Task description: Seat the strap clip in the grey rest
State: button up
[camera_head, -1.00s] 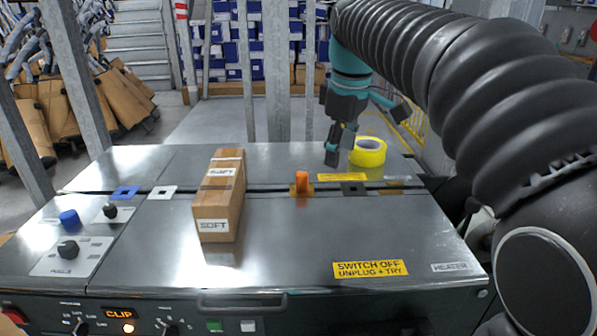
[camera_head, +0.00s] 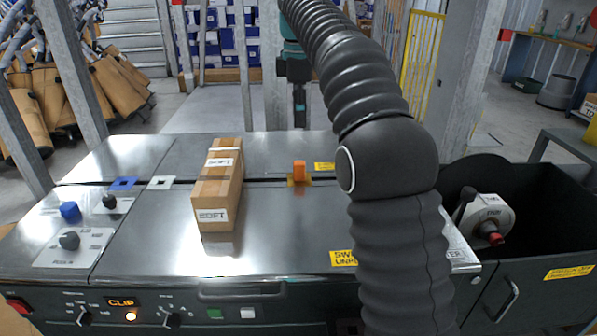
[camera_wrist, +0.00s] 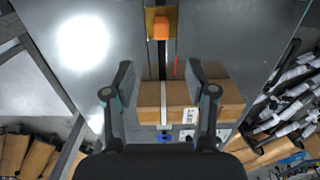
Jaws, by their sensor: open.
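An orange block (camera_head: 299,171), which I take to be the strap clip, stands upright on a yellow plate (camera_head: 290,183) at the slot across the metal table. In the wrist view the orange block (camera_wrist: 161,27) shows near the top edge, on its yellow plate. My gripper (camera_head: 299,118) is above the table's far side, in line behind the block. In the wrist view my gripper (camera_wrist: 160,75) is open, with nothing between its fingers, and the block lies beyond the fingertips. The grey rest is hidden behind my arm in the head view.
A taped cardboard box (camera_head: 217,190) lies across the slot, left of the orange block. Blue (camera_head: 123,184) and white (camera_head: 161,183) square plates lie further left along the slot. A dark bin with a tape dispenser (camera_head: 487,217) is at the right.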

aim_at(299, 163)
notch_tip(299, 163, down, 9)
jog(key=b, duration=0.3)
jog(key=shift+r, duration=0.2)
jog(key=shift+s+f+b, duration=0.1)
jog(key=shift+f+b, duration=0.65)
jog(key=shift+f, duration=1.85)
grip_shut()
